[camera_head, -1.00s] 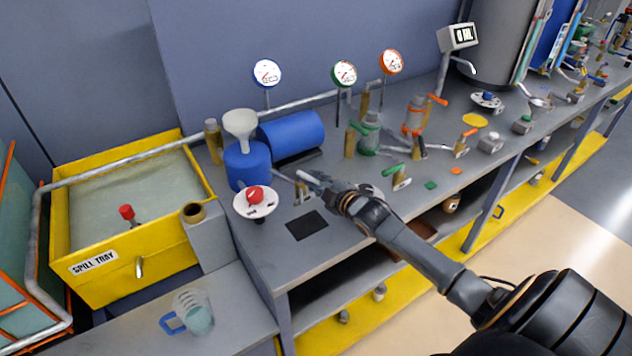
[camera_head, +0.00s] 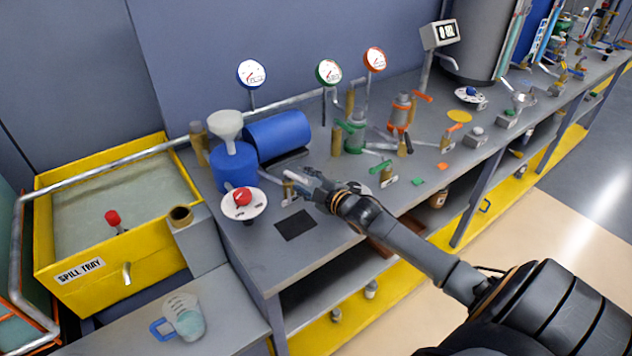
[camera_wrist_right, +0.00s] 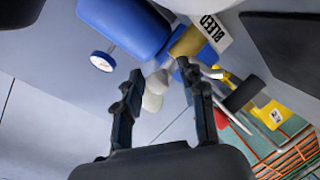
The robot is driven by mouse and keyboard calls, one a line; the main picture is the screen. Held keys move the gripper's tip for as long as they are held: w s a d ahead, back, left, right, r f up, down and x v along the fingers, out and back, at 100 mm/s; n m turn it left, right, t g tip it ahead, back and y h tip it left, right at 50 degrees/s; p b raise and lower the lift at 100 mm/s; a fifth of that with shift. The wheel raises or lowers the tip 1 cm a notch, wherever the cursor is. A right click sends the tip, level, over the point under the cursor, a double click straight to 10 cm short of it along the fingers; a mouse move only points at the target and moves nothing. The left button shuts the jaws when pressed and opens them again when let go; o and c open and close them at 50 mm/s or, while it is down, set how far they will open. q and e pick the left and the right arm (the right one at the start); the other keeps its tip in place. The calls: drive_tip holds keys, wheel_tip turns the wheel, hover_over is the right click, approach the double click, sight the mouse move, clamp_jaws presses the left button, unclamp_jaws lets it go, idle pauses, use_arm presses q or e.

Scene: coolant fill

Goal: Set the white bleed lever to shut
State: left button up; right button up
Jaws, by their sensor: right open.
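The small brass bleed valve (camera_head: 288,193) stands on the bench behind a dark square mat. A pale bar, apparently the white lever (camera_head: 296,178), shows at its top beside my right gripper (camera_head: 312,181). The gripper partly covers this spot, so the lever's exact angle is unclear. In the right wrist view the brass valve body (camera_wrist_right: 188,42) and its white BLEED label (camera_wrist_right: 212,27) lie just beyond the fingertips. There my right gripper (camera_wrist_right: 165,78) is open, with nothing visibly held between its fingers. My left gripper is out of view.
A blue tank (camera_head: 234,168) with a white funnel (camera_head: 226,126) and a red-knobbed white dial (camera_head: 243,204) stand close left. A blue cylinder (camera_head: 280,137) lies behind. Green-handled (camera_head: 381,167) and orange-handled fittings stand right. The dark mat (camera_head: 295,225) is clear.

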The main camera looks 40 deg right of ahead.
drive_tip(key=v, duration=1.1)
drive_tip(key=shift+r, duration=0.15)
drive_tip(key=shift+s+a, duration=0.1)
drive_tip(key=shift+c, duration=0.2)
